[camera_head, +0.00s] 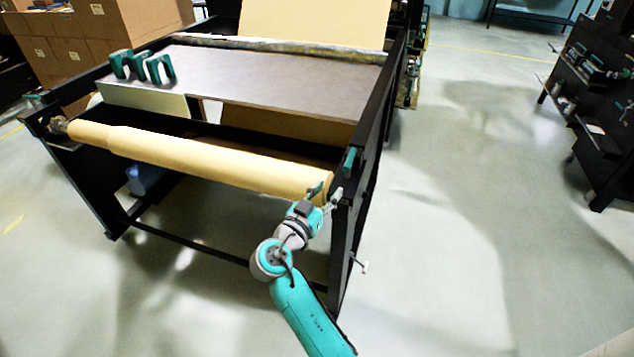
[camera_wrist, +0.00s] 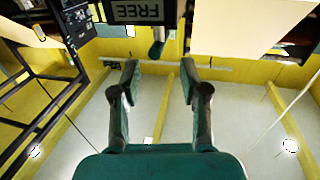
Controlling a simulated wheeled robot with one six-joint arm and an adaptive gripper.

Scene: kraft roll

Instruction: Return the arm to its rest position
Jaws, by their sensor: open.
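My gripper (camera_head: 325,193) is at the right end of the kraft roll (camera_head: 200,153), close to the right post of the black frame. In the head view I cannot tell whether it touches the roll. In the wrist view my gripper (camera_wrist: 158,75) has its two dark fingers spread apart, with nothing between them. My teal and grey arm reaches up to it from the bottom of the head view. The roll lies across the front of the frame, its left end on a holder.
The black frame (camera_head: 368,130) carries a flat grey table (camera_head: 270,80) with several green clamps (camera_head: 142,67) at its left. Cardboard boxes (camera_head: 90,35) stand at the back left. A dark shelf rack (camera_head: 600,90) stands at the right. The floor (camera_head: 470,200) between is clear.

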